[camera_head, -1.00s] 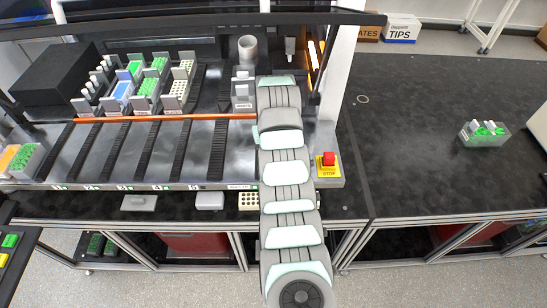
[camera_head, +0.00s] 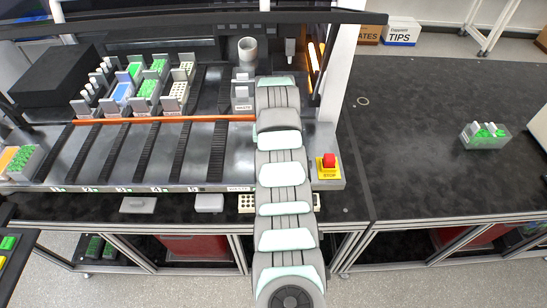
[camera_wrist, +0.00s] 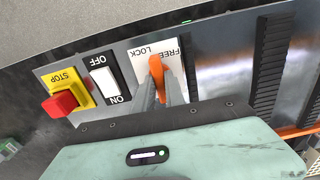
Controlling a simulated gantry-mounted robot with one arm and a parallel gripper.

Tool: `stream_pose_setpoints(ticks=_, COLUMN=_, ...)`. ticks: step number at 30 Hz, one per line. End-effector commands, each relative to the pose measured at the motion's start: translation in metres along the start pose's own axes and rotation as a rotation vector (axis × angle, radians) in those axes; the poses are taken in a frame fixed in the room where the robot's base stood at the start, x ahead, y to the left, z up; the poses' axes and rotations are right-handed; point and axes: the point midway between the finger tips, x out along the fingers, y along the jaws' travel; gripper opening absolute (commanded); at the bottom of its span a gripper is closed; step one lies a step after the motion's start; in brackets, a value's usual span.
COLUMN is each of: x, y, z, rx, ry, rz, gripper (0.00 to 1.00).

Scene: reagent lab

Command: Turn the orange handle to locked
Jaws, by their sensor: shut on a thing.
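The orange handle (camera_wrist: 157,66) stands on a white label plate (camera_wrist: 140,56) on the metal front panel in the wrist view. The label, seen upside down, has LOCK on the left and FREE on the right. The handle's visible end lies between the two words. My gripper (camera_wrist: 160,88) is shut on the handle, one grey finger on each side of it. The handle's lower part is hidden between the fingers. In the head view my arm hides the handle and the gripper.
Left of the label plate in the wrist view are an ON/OFF rocker switch (camera_wrist: 104,82) and a red stop button (camera_wrist: 60,103) on a yellow base. An orange bar (camera_head: 165,119) crosses the rack deck. A green-capped tube rack (camera_head: 485,137) stands on the right bench.

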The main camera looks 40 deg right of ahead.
Motion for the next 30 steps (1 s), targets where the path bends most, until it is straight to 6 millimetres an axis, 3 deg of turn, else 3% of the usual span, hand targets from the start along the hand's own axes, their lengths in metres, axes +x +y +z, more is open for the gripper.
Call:
stream_pose_setpoints(ticks=9, x=0.0, y=0.0, z=0.0, rx=0.0, ry=0.0, rz=0.0, gripper=0.36)
stream_pose_setpoints(ticks=18, x=-0.004, y=0.0, z=-0.001, rx=-0.001, ry=0.001, rz=0.0, gripper=0.36)
stream_pose_setpoints(ticks=23, x=-0.027, y=0.0, z=-0.002, rx=-0.001, ry=0.008, rz=0.0, gripper=0.36)
stream_pose_setpoints(ticks=30, x=-0.074, y=-0.001, z=-0.001, rx=0.0, ry=0.004, rz=0.0, gripper=0.36)
